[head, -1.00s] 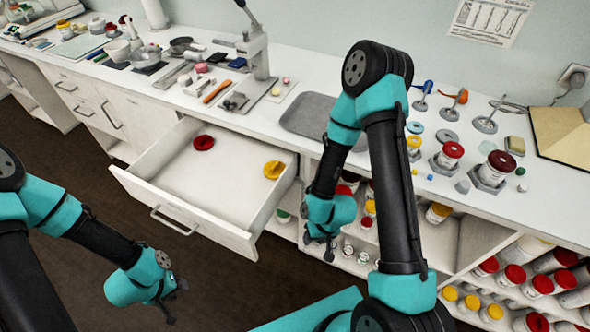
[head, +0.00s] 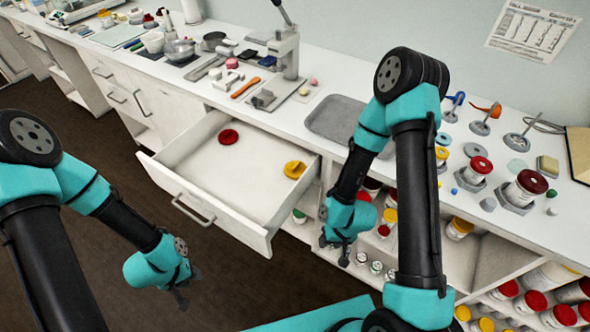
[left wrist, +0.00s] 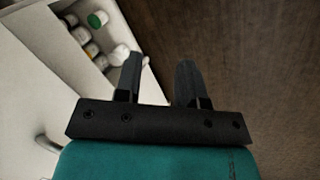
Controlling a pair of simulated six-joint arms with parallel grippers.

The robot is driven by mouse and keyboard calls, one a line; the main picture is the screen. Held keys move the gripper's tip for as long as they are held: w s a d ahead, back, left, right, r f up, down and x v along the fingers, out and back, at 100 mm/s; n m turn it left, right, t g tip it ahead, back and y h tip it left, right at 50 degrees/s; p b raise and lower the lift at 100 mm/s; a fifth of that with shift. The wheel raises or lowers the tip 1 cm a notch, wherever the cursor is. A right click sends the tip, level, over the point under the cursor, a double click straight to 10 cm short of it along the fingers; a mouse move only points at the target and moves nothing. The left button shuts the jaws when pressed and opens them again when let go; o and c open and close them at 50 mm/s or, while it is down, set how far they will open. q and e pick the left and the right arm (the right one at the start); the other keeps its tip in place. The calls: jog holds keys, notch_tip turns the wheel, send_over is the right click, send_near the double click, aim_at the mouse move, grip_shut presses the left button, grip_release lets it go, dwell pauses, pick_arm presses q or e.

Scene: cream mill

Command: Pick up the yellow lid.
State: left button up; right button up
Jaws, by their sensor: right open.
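The yellow lid (head: 294,170) lies on the floor of the open white drawer (head: 211,203), near its right side. A red lid (head: 228,136) lies further back and to the left in the same drawer. My left gripper (head: 187,290) hangs over the dark floor, in front of and below the drawer, apart from both lids. In the left wrist view its two fingers (left wrist: 158,68) are spread with nothing between them. My right gripper (head: 342,252) is open and points down, to the right of the drawer and in front of the shelves, apart from the lids.
A grey tray (head: 335,120) and a press (head: 285,55) stand on the counter behind the drawer. Shelves with several jars (head: 459,228) are under the counter at right. More jars and tools crowd the counter. The brown floor (head: 60,130) in front is clear.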

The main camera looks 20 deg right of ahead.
pick_arm(q)
jog(key=shift+o, duration=0.3)
jog(key=o, duration=1.1)
jog(key=shift+o, duration=0.2)
jog(key=shift+a, duration=0.15)
jog(key=s+a+r+y, duration=0.25)
jog(key=a+r, duration=0.55)
jog(key=a, duration=0.5)
jog(key=w+a+r+n+t+y, duration=0.1)
jog(key=w+a+r, duration=0.4)
jog(key=a+r, duration=0.7)
jog(key=r+t+y, duration=0.1)
jog(key=t, duration=0.1)
jog(key=shift+a+r+n+t+y, duration=0.2)
jog(key=shift+r+n+t+y, duration=0.1)
jog(key=shift+r+y, duration=0.05)
jog(key=shift+w, duration=0.1)
